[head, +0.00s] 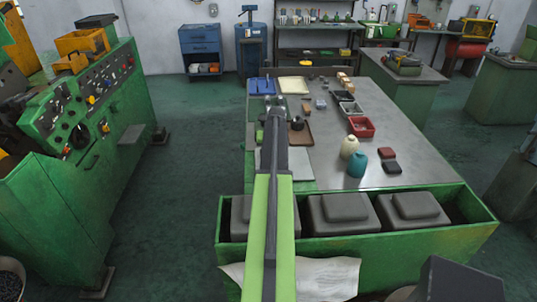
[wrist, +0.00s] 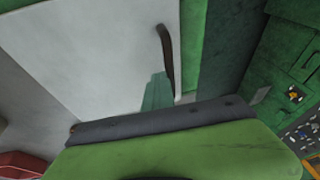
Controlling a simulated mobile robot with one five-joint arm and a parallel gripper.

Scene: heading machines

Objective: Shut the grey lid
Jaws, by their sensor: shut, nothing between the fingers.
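A pale grey panel, which looks like the grey lid (head: 298,165), shows beside my arm at the near left of the bench in the head view. It fills the upper left of the wrist view (wrist: 90,60). A dark curved bar (wrist: 167,55), perhaps its handle, shows near its right edge. I cannot tell how far the lid is open. My gripper (head: 272,101) is at the far end of my outstretched arm, beyond the panel, shut and empty. My arm hides part of the panel's left side.
The metal bench (head: 340,125) holds a red bin (head: 361,127), a teal bottle (head: 357,164), a cream bottle (head: 349,147) and a brown tray (head: 300,134). A green trough (head: 420,245) with dark grey blocks runs along its near end. A green machine (head: 75,140) stands left; floor between is clear.

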